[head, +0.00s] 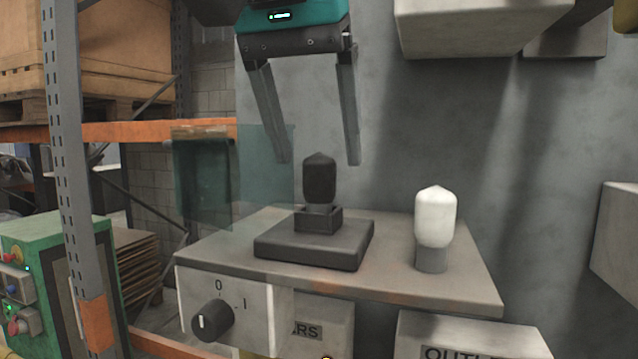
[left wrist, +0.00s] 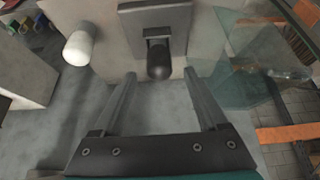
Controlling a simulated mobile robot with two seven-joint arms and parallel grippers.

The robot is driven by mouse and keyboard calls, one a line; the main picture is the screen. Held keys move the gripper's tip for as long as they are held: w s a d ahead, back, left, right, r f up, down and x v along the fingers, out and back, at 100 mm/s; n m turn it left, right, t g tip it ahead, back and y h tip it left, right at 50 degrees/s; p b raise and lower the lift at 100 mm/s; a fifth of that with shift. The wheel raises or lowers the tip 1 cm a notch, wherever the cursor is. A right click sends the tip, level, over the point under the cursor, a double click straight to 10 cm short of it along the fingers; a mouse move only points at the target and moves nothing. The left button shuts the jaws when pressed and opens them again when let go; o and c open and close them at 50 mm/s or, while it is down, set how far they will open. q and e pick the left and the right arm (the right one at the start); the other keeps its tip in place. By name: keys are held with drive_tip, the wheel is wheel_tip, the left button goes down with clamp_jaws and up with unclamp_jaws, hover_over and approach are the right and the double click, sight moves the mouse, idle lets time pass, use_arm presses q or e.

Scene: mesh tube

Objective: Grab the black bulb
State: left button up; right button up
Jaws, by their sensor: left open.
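The black bulb (head: 319,179) stands upright in a dark socket (head: 318,217) on a black square base (head: 314,243), on a grey shelf. My left gripper (head: 322,162) comes from above in the head view, fingers pointing down and spread apart. It is open and empty, its fingertips at about the height of the bulb's top in the picture. In the left wrist view the black bulb (left wrist: 159,66) lies beyond the fingertips, between their lines, not touching them. A white bulb (head: 435,217) stands on the shelf to the right; it also shows in the left wrist view (left wrist: 78,48). My right gripper is not in view.
A translucent greenish panel (head: 265,165) stands left of the black bulb. A knob (head: 212,320) sits on the box under the shelf (head: 400,285). A grey box (head: 470,25) juts out at the upper right. Orange-beamed racking is on the left.

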use_arm(q)
drive_tip(key=shift+x, duration=1.45)
drive_tip(key=shift+c, duration=0.3)
clamp_jaws()
